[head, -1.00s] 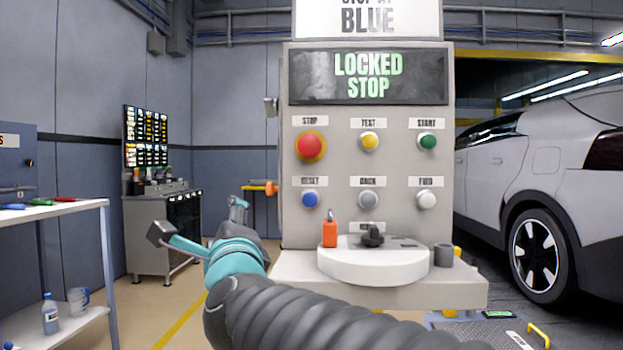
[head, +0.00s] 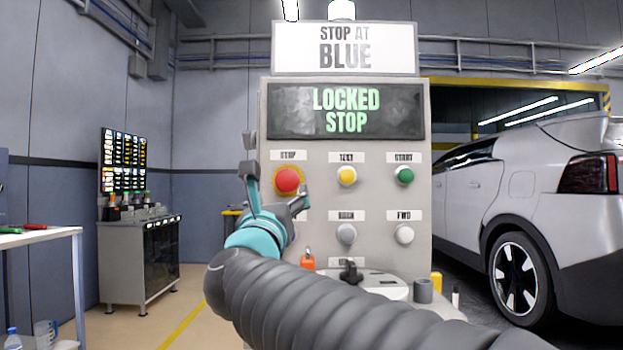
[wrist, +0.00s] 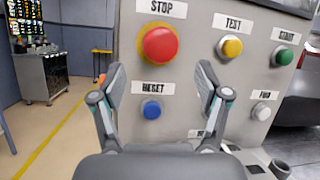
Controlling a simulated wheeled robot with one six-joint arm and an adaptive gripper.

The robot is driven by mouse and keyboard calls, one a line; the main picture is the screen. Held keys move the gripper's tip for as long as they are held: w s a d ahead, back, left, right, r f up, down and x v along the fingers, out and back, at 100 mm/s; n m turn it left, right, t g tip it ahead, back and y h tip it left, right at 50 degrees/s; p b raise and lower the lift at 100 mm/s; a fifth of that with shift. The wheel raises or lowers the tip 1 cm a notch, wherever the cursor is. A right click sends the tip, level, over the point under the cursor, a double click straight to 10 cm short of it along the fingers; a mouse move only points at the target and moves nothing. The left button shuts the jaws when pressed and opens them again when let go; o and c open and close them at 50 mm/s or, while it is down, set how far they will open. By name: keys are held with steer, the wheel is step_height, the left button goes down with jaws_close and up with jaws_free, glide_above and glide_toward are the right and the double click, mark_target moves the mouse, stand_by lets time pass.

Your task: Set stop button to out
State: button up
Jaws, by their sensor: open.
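The red stop button (head: 287,180) sits in a yellow ring on the grey panel, under a STOP label. It also shows in the wrist view (wrist: 160,44), above and beyond the fingertips. My gripper (head: 273,168) is raised at the left part of the panel. In the wrist view my gripper (wrist: 160,85) is open and empty, its two fingers spread with the blue reset button (wrist: 152,110) seen between them. The fingers look apart from the stop button. The display (head: 346,111) reads LOCKED STOP. I cannot tell whether the button is in or out.
Yellow test (head: 347,175) and green start (head: 403,174) buttons are to the right. A grey button (head: 346,233) and a white FWD button (head: 404,233) sit below. An orange padlock (head: 308,262) and a black knob (head: 350,271) are lower. A car (head: 530,200) stands right.

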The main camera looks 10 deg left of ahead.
mark_target(286, 184)
steer(key=p+x, duration=0.1)
steer(key=x, duration=0.5)
steer(key=shift+w+r+p, duration=0.15)
steer(key=shift+w+p, duration=0.15)
